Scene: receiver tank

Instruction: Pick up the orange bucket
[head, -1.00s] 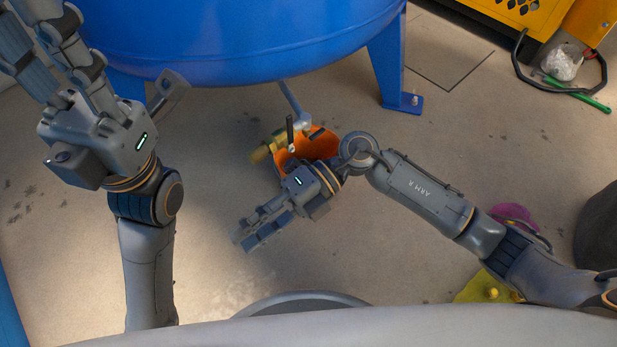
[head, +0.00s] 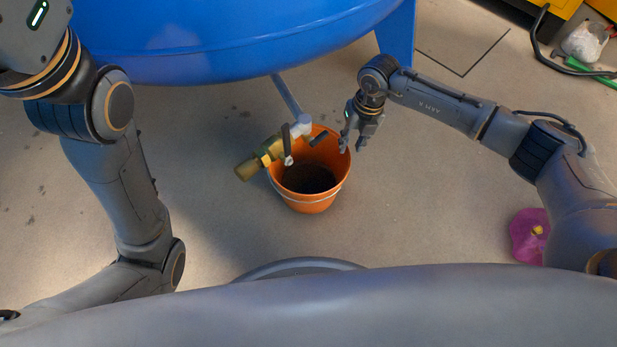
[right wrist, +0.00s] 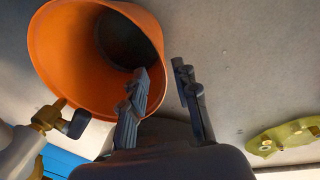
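The orange bucket (head: 312,206) stands upright on the floor below the blue tank, with dark contents or a dark bottom inside. Its thin handle lies along the front side. My right gripper (head: 353,147) is at the bucket's right rim, fingers pointing down and apart. In the right wrist view the bucket (right wrist: 60,55) fills the upper left. There the right gripper's (right wrist: 162,95) left finger overlaps the bucket's mouth and its right finger is outside the rim; contact cannot be told.
A brass valve (head: 262,160) on a pipe from the blue tank (head: 230,40) hangs over the bucket's left rim. A tank leg (head: 398,38) stands behind my right arm. A magenta cloth (head: 526,240) lies at right. A yellow-green piece (right wrist: 285,138) lies on the floor.

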